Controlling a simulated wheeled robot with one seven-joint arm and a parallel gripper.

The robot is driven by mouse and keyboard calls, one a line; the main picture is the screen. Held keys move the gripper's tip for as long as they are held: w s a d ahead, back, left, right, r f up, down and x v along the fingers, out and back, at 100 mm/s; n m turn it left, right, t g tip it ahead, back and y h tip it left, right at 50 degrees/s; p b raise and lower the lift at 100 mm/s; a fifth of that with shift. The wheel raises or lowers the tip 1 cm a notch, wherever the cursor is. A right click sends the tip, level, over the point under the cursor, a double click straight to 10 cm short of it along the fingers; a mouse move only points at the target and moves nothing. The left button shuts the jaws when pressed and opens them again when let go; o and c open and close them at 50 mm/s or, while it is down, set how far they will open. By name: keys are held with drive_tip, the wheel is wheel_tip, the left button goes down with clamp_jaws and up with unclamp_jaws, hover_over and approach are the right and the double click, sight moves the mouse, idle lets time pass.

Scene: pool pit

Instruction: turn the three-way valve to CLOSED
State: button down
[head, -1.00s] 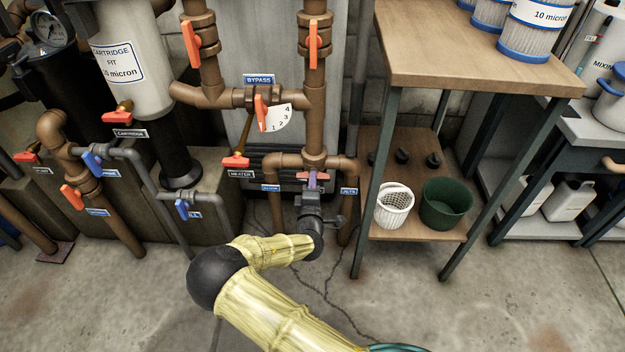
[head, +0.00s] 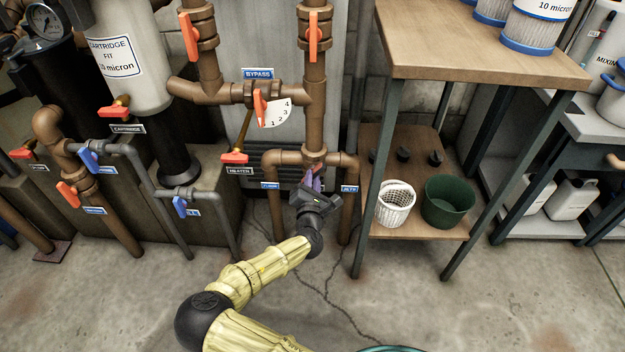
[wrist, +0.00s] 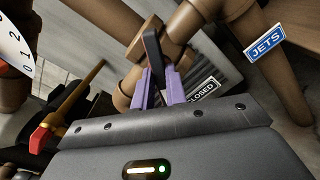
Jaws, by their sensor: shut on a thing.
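The three-way valve (head: 315,157) sits where the brown pipe comes down and splits into two legs. A blue FLOOR label (head: 269,186) is at its left leg and a blue JETS label (head: 349,188) at its right. My gripper (head: 314,179) is at the valve's front, its body tilted. In the wrist view its purple fingers (wrist: 160,88) are shut on the valve's handle (wrist: 153,48), which looks dark there. A CLOSED plate (wrist: 204,90) is just right of the fingers. The JETS label (wrist: 265,42) is farther right. The handle's exact pointing is partly hidden by the fingers.
Left of the valve is the red HEATER lever (head: 234,158); above is the red BYPASS lever (head: 260,107) with a numbered dial (head: 276,114). A wooden shelf stand (head: 410,224) with a white basket (head: 395,204) and green pot (head: 448,200) stands close right.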

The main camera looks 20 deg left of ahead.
drive_tip(key=n+b, duration=0.1)
drive_tip(key=n, duration=0.7)
drive_tip(key=shift+m+b, duration=0.3)
drive_tip(key=shift+b, duration=0.05)
drive_tip(key=c, duration=1.3)
unclamp_jaws()
drive_tip(key=shift+s, duration=0.15)
